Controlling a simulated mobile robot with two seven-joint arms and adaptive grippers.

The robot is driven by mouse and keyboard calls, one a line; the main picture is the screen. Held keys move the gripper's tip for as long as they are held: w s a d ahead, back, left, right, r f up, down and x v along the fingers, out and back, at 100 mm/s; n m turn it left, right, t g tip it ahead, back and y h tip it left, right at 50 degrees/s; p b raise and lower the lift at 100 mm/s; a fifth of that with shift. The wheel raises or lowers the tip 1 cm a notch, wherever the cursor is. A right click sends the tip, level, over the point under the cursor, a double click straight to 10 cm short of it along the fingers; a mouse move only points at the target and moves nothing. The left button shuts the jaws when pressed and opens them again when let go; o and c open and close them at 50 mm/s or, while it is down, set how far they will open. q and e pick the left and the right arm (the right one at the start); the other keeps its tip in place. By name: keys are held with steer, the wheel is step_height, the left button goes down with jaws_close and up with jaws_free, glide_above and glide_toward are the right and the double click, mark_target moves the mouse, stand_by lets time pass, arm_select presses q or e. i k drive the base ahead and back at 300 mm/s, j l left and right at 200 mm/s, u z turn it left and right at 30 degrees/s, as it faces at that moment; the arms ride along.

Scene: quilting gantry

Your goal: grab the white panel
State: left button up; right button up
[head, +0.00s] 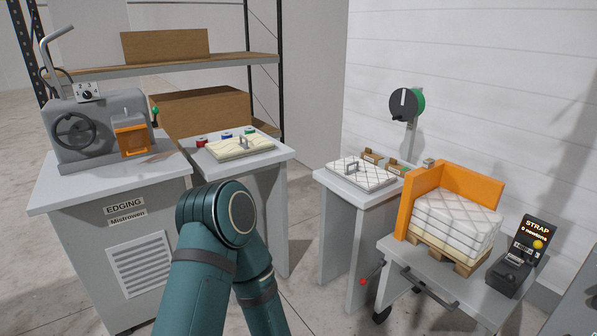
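A white quilted panel (361,174) with a grey handle on top lies flat on the small grey table (325,181) right of centre. A stack of white quilted panels (452,222) sits on a small wooden pallet at the right, against an orange corner guard (473,185). A bent teal arm of mine rises from the bottom centre, with its elbow left of the white panel's table. Neither of my grippers shows in the view.
An edging machine (87,130) stands on a grey cabinet at the left. A shelf rack (165,67) is behind. A reel (404,104) stands behind the panel's table. A strap unit (513,266) sits on the cart at right. A floor gap separates the two panel tables.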

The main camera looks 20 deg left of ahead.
mark_target(363, 175)
steer(key=u, duration=0.4)
steer(key=z, duration=0.5)
steer(key=i+j+z, duration=0.25)
steer(key=j+z, duration=0.25)
steer(key=i+j+z, duration=0.35)
steer(key=j, duration=0.4)
steer(key=j+z, duration=0.15)
steer(key=j, duration=0.35)
steer(key=i+j, duration=0.1)
steer(key=j, duration=0.25)
steer(key=i+j, duration=0.1)
steer(key=j, duration=0.2)
steer(key=i+j, duration=0.1)
steer(key=j, duration=0.25)
